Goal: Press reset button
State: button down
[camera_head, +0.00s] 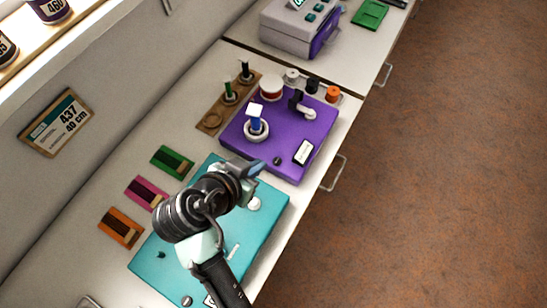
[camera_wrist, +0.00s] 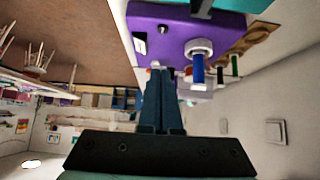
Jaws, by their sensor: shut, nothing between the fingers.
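My gripper (camera_head: 248,172) is shut and empty. It hangs over the far edge of the teal board (camera_head: 155,262), near the front edge of the purple board (camera_head: 238,137). In the wrist view its fingers (camera_wrist: 160,88) are together, pointing up the picture towards the purple board (camera_wrist: 145,18). A small dark round knob (camera_head: 277,161) is on the purple board's near edge, close to the fingertips. A white round piece (camera_head: 254,204) is on the teal board beside my wrist. I cannot tell which part is the reset button; no label is readable as such.
On the purple board stand a blue post in a white ring (camera_head: 257,128), a white label plate (camera_head: 303,152) and a dark bracket. Spools (camera_head: 271,88) stand behind. Coloured cards (camera_head: 172,160) lie left. A grey device (camera_head: 291,29) stands at the back. Floor is open at right.

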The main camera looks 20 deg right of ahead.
send_over(279, 157)
jog(key=s+a, duration=0.2)
notch_tip(279, 157, down, 7)
jog(key=shift+p, duration=0.45)
notch_tip(279, 157, down, 2)
jog(key=shift+a+f, duration=0.1)
jog(key=shift+f, duration=0.9)
